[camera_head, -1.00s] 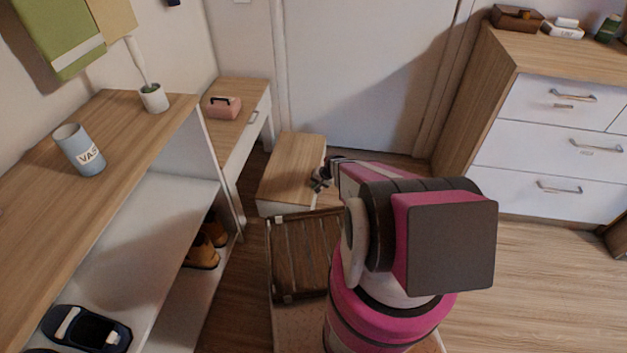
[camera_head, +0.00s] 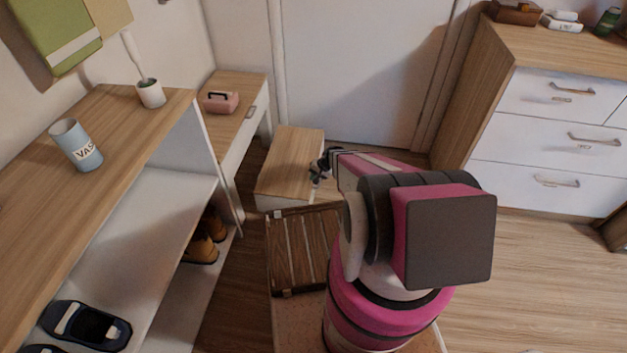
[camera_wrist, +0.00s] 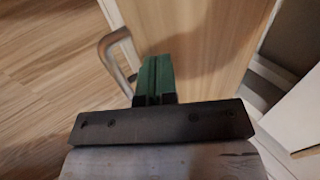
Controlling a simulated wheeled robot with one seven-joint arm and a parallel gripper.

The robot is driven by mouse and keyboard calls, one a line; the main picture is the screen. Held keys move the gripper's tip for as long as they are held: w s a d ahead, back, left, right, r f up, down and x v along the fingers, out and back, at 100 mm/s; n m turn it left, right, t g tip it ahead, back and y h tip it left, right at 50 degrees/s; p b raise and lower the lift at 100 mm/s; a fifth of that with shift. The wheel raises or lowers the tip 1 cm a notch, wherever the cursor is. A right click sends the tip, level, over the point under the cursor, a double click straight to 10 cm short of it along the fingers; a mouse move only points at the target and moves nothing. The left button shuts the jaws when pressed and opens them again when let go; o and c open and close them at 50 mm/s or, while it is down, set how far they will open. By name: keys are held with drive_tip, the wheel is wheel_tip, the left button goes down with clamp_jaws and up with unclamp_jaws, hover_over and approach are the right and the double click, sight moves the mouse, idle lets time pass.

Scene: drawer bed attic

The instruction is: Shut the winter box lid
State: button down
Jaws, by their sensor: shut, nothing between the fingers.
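A low white box with a wooden top (camera_head: 290,160), which may be the winter box, stands on the floor in front of the door in the head view. No label shows on it, and I cannot tell whether its lid is fully down. My gripper (camera_head: 319,170) is at the right side of this top, partly hidden by my pink arm. In the wrist view, my green fingers (camera_wrist: 157,66) are together and empty in front of a wooden panel (camera_wrist: 205,45). A metal handle (camera_wrist: 115,60) is just left of the fingers. I cannot tell whether the fingers touch the panel.
A shelf unit (camera_head: 130,125) with a blue vase (camera_head: 77,146) and shoes stands left. A narrow table (camera_head: 232,88) bears a pink box (camera_head: 221,101). A slatted wooden piece (camera_head: 301,250) lies before the low box. A white-fronted dresser (camera_head: 543,130) stands right, with free floor (camera_head: 530,270) before it.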

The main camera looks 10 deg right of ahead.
drive_tip(key=s+d+r, duration=0.3)
drive_tip(key=d+r, duration=0.4)
drive_tip(key=d, duration=0.1)
